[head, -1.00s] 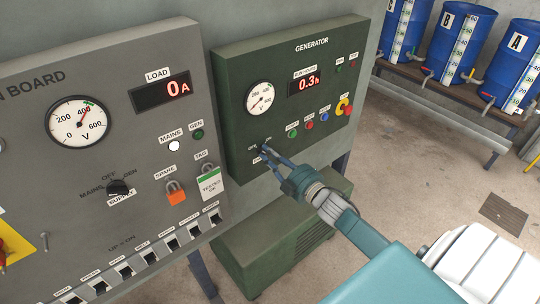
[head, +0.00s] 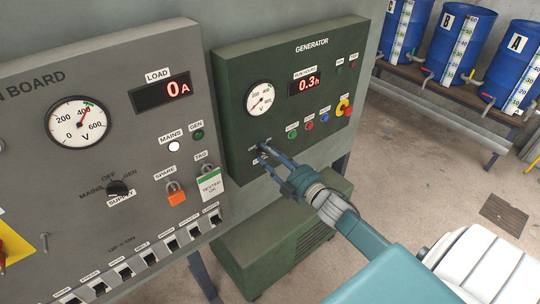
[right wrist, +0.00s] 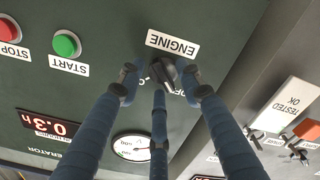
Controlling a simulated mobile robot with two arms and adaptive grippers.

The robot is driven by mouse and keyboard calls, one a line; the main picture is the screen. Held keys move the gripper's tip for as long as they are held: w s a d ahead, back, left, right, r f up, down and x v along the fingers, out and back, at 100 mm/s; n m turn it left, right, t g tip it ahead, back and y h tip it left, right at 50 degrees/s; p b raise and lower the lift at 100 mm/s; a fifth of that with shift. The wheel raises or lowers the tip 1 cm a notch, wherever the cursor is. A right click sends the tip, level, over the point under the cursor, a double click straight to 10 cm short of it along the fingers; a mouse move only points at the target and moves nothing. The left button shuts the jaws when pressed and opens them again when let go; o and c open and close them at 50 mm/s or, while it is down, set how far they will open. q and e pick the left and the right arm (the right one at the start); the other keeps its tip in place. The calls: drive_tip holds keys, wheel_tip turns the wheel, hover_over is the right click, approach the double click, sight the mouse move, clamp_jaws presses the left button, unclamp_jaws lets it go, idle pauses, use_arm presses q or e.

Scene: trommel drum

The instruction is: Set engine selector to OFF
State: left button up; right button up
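The engine selector is a dark knob (right wrist: 163,70) under the upside-down ENGINE label (right wrist: 173,43) in the right wrist view. Its grip looks tilted; I cannot tell which position it points to, as fingers cover part of the lettering. My right gripper (right wrist: 160,80) is open, with fingertips on both sides of the knob and a third finger below it; gaps show at the sides. In the head view my right gripper (head: 265,154) reaches the lower left of the green generator panel (head: 240,170), its fingers largely hiding the selector. My left gripper is out of view.
Green (head: 292,131), red (head: 309,126) and blue (head: 325,117) buttons sit right of the selector. A green cabinet (head: 250,250) stands below.

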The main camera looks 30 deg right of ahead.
drive_tip(key=shift+s, duration=0.1)
drive_tip(key=shift+s+f, duration=0.1)
drive_tip(key=shift+s, duration=0.2)
drive_tip(key=s, duration=1.1)
drive_tip(key=shift+s+d, duration=0.15)
drive_tip(key=shift+d, duration=0.3)
drive_tip(key=s+f+m+g+h+b, duration=0.1)
drive_tip(key=s+f+m+g, duration=0.2)
drive_tip(key=f, duration=0.9)
drive_tip(key=s+f+m+g+h, duration=0.15)
drive_tip(key=s+f, duration=0.35)
drive_tip(key=f, duration=0.7)
drive_tip(key=s+f+m+g+b, duration=0.1)
drive_tip(key=s+f+g, duration=0.2)
drive_tip(key=f, duration=0.9)
drive_tip(key=s+a+f+m+g+b, duration=0.1)
drive_tip(key=s+a+f+g, duration=0.3)
drive_tip(key=s+a+f, duration=0.4)
drive_tip(key=s+a+f+m+g+y+b, duration=0.1)
drive_tip(key=s+a+f+g, duration=0.4)
drive_tip(key=s+f, duration=0.9)
drive_tip(key=s+a, duration=0.2)
drive_tip(key=s, duration=0.5)
drive_tip(key=shift+s+a+f, duration=0.15)
drive_tip(key=shift+a+f, duration=0.15)
drive_tip(key=shift+a, duration=0.1)
